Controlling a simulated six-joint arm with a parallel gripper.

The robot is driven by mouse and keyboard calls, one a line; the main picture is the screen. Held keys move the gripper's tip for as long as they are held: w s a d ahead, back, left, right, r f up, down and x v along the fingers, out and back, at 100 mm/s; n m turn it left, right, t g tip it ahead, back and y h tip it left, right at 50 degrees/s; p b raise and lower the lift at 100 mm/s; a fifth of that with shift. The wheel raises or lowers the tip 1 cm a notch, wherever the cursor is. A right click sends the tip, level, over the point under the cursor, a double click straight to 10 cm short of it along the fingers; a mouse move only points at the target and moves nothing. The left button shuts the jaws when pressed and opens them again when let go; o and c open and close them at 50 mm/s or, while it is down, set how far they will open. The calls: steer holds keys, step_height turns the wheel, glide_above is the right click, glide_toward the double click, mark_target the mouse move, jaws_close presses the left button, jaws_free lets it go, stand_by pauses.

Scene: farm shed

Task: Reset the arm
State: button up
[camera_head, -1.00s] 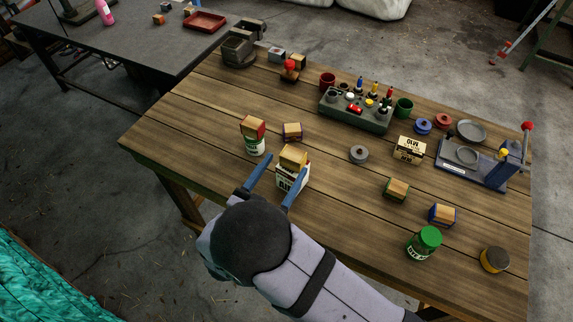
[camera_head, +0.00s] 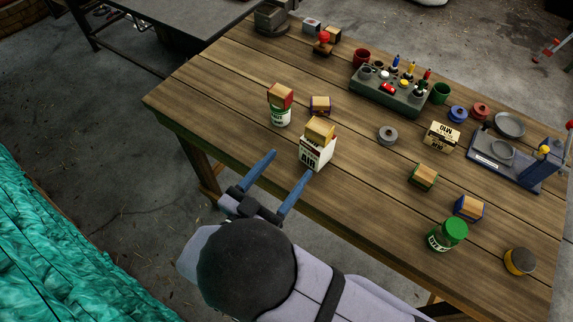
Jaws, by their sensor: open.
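My gripper (camera_head: 283,178) is open and empty, its two blue fingers apart. It sits off the front edge of the wooden table (camera_head: 215,85), on the near side of a white carton (camera_head: 316,154) marked "AIR". A wooden block (camera_head: 320,130) rests on top of that carton. There is a visible gap between the fingertips and the carton. My arm comes in from the bottom right.

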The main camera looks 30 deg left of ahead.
steer(key=w+a+r+n+g+y+p, duration=0.1)
steer(key=w+a+r+n+g+y, duration=0.15)
steer(key=w, duration=0.55)
steer(key=w+a+r+n+g+y+p, duration=0.2)
steer(key=w+a+r+n+y, duration=0.15)
steer(key=w, duration=0.45)
steer(key=w+d+r+n+g+p, duration=0.2)
steer(key=w+d+r+n+g, duration=0.1)
steer(key=w+d+r+n, duration=0.45)
steer(key=s+d+f+m+g+h+b, duration=0.1)
steer(key=s+d+f+m+g, duration=0.15)
steer(key=d+f, duration=0.45)
steer(key=s+d+f+m+g+h+b, duration=0.25)
steer(key=d+f, duration=0.35)
steer(key=d, duration=0.4)
steer(key=s+d+f+m+g+h, duration=0.1)
steer(key=s+d+m, duration=0.3)
steer(key=s+d, duration=0.4)
steer(key=s+d+f+m+g+h+b, duration=0.1)
steer(key=s+d+f+m+g, duration=0.2)
steer(key=s+d, duration=0.5)
steer(key=d+m+g, duration=0.1)
steer(key=d, duration=0.1)
steer(key=shift+d+f, duration=0.3)
steer(key=shift+f, duration=0.1)
